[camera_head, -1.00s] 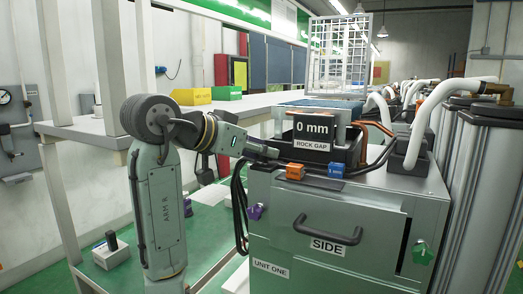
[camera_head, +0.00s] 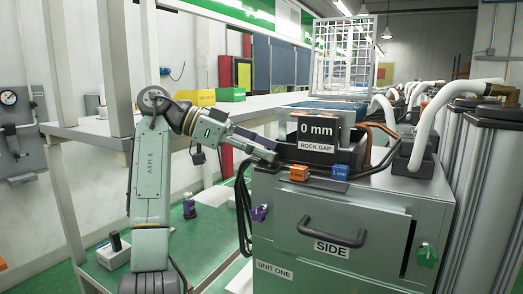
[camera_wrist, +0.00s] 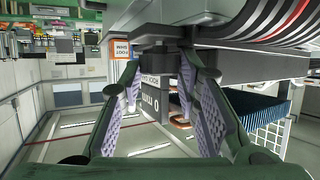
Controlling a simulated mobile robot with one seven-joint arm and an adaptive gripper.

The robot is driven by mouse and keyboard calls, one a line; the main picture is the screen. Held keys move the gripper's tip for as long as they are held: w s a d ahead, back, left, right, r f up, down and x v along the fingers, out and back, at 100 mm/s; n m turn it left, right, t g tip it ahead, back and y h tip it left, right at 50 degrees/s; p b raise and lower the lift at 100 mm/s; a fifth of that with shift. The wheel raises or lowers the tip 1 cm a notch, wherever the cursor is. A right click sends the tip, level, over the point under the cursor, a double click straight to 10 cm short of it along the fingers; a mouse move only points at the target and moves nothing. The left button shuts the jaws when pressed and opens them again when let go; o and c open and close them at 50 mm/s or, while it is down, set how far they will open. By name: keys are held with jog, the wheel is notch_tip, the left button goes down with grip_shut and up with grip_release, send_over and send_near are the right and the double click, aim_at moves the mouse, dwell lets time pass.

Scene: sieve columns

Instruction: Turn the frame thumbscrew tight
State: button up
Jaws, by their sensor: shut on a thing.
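My gripper (camera_head: 268,148) reaches in from the left to the left edge of the black tray (camera_head: 292,150) on top of the cabinet. In the wrist view my gripper (camera_wrist: 160,68) has its two grey-padded fingers on either side of a dark stubby part (camera_wrist: 154,42). This seems to be the frame thumbscrew, and the fingers are shut on it. The thumbscrew cannot be made out in the head view, where the fingertips cover that spot. How tight it sits cannot be seen. The display (camera_head: 316,130) reads 0 mm, ROCK GAP; it shows sideways in the wrist view (camera_wrist: 152,90).
The cabinet (camera_head: 275,285), marked SIDE and UNIT ONE, has a purple knob (camera_head: 259,213) and a green knob (camera_head: 427,255). An orange block (camera_head: 299,172) and a blue block (camera_head: 340,172) sit at its top front. White hoses (camera_head: 430,115) rise at the right. A white mesh panel (camera_head: 337,58) stands behind.

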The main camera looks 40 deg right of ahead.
jog(key=shift+f+m+g+y, duration=0.1)
jog(key=shift+m+g+y, duration=0.2)
jog(key=shift+m+y, duration=0.2)
jog(key=o, duration=1.2)
jog(key=shift+c, duration=0.2)
jog(key=shift+h, duration=0.3)
